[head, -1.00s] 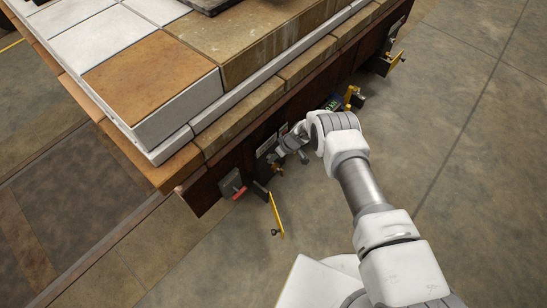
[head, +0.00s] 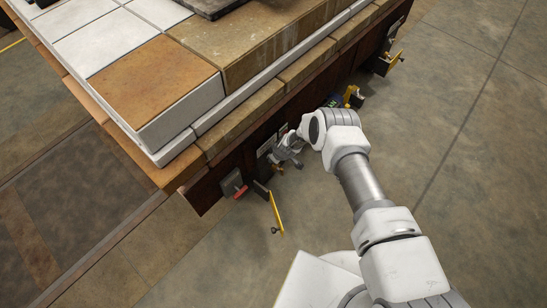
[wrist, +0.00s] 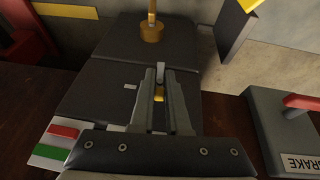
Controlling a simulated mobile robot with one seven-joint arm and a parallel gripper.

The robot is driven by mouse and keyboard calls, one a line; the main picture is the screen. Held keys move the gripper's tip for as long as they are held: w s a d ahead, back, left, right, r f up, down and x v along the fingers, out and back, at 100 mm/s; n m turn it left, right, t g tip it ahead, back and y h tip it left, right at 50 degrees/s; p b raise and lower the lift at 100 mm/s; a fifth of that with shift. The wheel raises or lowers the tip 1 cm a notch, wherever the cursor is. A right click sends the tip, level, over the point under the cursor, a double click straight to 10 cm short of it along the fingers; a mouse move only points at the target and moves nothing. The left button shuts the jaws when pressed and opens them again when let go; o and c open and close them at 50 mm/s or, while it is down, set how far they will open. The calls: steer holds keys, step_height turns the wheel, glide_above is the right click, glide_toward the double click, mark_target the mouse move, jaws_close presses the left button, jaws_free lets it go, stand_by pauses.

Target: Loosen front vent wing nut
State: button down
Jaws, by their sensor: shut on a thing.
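The front vent is a dark box with a flat dark lid (wrist: 105,95) on the side of the kiln car, seen close up in the wrist view. My gripper (wrist: 160,74) reaches over this lid with its two fingers close together. It is shut on a small part, which I take to be the wing nut (wrist: 159,94); only a bit of brassy yellow shows between the fingers. The fingers hide most of its shape and its angle. In the head view my gripper (head: 284,157) is at the car's side, and the nut is hidden there.
A brass knob on a rod (wrist: 152,30) stands past the fingertips. A grey brake box (wrist: 285,130) with a red handle (wrist: 302,102) is at the right. A yellow lever (head: 276,212) sticks out from the car.

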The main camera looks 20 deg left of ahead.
steer(key=shift+w+a+r, duration=0.15)
steer(key=shift+a+r, duration=0.1)
steer(key=shift+a, duration=0.05)
steer(key=c, duration=0.9)
jaws_free()
steer(key=shift+f, duration=0.1)
steer(key=shift+d, duration=0.1)
steer(key=p+v, duration=0.7)
steer(key=v, duration=1)
steer(key=shift+r, duration=0.2)
